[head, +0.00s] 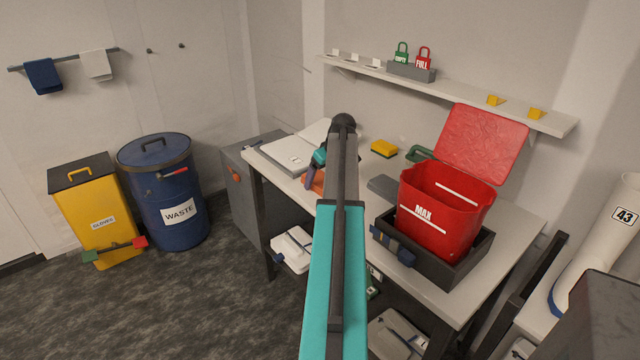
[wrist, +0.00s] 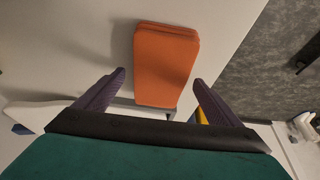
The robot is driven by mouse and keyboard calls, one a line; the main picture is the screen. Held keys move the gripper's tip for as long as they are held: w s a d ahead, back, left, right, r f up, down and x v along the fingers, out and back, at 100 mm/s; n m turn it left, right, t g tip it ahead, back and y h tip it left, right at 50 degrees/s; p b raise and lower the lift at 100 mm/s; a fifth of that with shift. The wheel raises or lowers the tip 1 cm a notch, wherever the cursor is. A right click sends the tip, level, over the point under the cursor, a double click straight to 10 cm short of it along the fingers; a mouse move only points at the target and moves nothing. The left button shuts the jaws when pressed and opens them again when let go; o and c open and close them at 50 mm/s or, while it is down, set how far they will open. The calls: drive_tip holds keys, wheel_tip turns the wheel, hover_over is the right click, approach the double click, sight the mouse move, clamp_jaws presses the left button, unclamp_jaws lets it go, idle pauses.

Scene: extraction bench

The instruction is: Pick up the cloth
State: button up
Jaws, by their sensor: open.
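An orange folded cloth (wrist: 166,60) lies flat on the pale bench top in the wrist view, near the bench edge. In the head view only a small orange part of the cloth (head: 318,184) shows beside my arm. My gripper (wrist: 158,78) is open, with its two purple fingers apart and the cloth lying ahead between them. I cannot tell how far the fingertips are above it. In the head view my gripper (head: 311,174) is over the bench's left part, mostly hidden by my arm.
On the bench (head: 500,220) are an open binder (head: 290,153), a yellow sponge (head: 384,148) and a red bucket (head: 440,212) in a dark tray (head: 455,278). A blue waste drum (head: 165,190) and a yellow glove bin (head: 90,205) stand left. Blue (head: 43,76) and white (head: 96,65) towels hang on a rail.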

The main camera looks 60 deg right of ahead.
sight(319, 177)
idle(0.4)
drive_tip(key=c, duration=1.2)
drive_tip(key=shift+o, duration=0.2)
drive_tip(key=shift+r, duration=0.1)
drive_tip(key=shift+r+b, duration=0.5)
drive_tip(key=shift+r, duration=1.15)
drive_tip(key=s+a, duration=0.3)
drive_tip(key=s+a+r+b, duration=0.1)
drive_tip(key=s+a, duration=0.3)
drive_tip(key=s+a+b, duration=0.1)
drive_tip(key=s+a, duration=0.3)
drive_tip(key=shift+a+r, duration=0.25)
